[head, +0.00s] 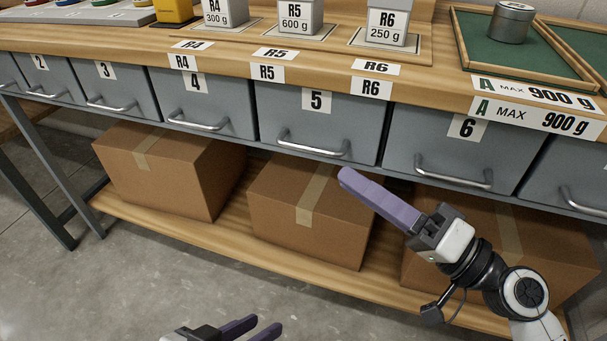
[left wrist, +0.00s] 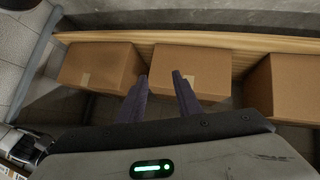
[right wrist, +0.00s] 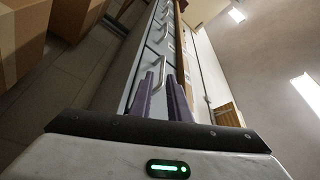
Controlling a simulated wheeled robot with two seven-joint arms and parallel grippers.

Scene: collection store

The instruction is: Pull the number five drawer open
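The number five drawer (head: 308,119) is a grey drawer front with a "5" label, in the middle of the row under the wooden worktop. It is shut, flush with its neighbours. Its silver bar handle (head: 312,149) runs along the lower front. My right gripper (head: 347,177) has purple fingers; in the head view their tips are just below and in front of the handle's right end. In the right wrist view the fingers (right wrist: 160,78) stand apart, with a handle close to the tips; contact is unclear. My left gripper (head: 258,328) is low at the front, open and empty; it also shows in the left wrist view (left wrist: 160,78).
Drawers 4 (head: 203,103) and 6 (head: 455,145) flank it, both shut. Cardboard boxes (head: 305,210) stand on the wooden lower shelf (head: 225,246). Labelled weights and a green-lined tray (head: 520,62) are on the worktop. The floor in front is clear.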

